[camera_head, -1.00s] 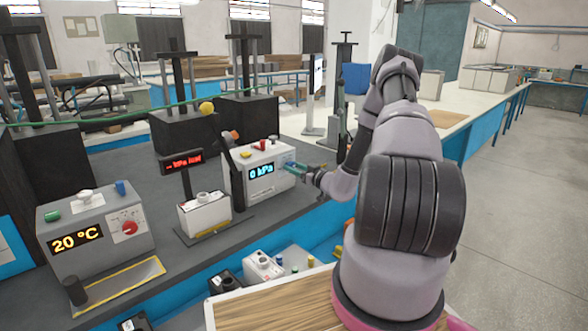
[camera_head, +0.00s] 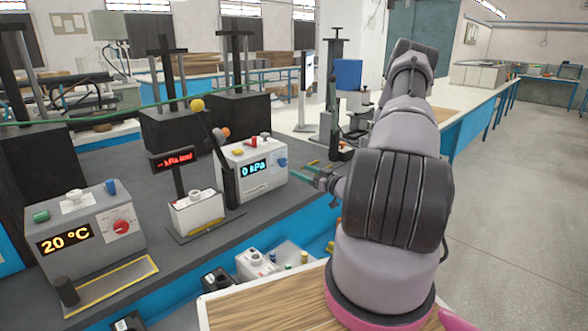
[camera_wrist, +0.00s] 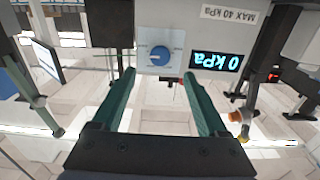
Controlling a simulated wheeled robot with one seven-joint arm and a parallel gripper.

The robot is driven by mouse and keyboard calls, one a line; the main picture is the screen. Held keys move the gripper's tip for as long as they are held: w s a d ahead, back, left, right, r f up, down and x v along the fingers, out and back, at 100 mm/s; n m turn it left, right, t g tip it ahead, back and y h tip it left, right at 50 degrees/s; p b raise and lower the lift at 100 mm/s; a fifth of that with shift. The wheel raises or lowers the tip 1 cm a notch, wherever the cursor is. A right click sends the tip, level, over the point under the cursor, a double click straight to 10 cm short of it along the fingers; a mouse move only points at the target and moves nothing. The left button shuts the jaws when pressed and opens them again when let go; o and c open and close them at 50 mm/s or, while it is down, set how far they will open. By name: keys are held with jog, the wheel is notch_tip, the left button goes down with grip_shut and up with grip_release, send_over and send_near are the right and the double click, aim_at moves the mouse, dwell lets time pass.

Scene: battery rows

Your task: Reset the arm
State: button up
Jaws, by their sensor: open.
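My gripper (camera_head: 312,174) is open and empty, with its two green fingers apart. In the head view it is to the right of the white box with the "0 kPa" display (camera_head: 252,170), near that box's blue knob (camera_head: 281,162). In the wrist view my gripper (camera_wrist: 160,108) shows its two fingers reaching toward the box front (camera_wrist: 185,25), which appears upside down with the knob (camera_wrist: 160,55) between and beyond the fingertips. Nothing is between the fingers.
A grey "20 °C" box (camera_head: 92,235) is at the left. Below the bench is a bin (camera_head: 292,258) with small items. The floor at right is clear.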

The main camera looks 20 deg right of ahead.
jog(key=shift+v, duration=0.9)
jog(key=s+a+r+n+g+y, duration=0.2)
jog(key=s+a+r+n+g, duration=0.35)
jog(key=n, duration=0.55)
jog(key=s+a+r+n+g+y, duration=0.2)
jog(key=a+r+n+g, duration=0.1)
jog(key=a+r+n, duration=0.55)
jog(key=s+a+r+n+g+y, duration=0.25)
jog(key=a+r+n+g, duration=0.35)
jog(key=n, duration=0.8)
jog(key=s+d+r+n+t+h, duration=0.2)
jog(key=s+r+n+h, duration=0.3)
jog(key=n, duration=1)
jog(key=s+d+r+n+t+h, duration=0.2)
jog(key=s+r+n+h, duration=0.4)
jog(key=s+r+n, duration=0.5)
jog(key=s+n+t, duration=0.1)
jog(key=n, duration=0.3)
jog(key=shift+s, duration=0.35)
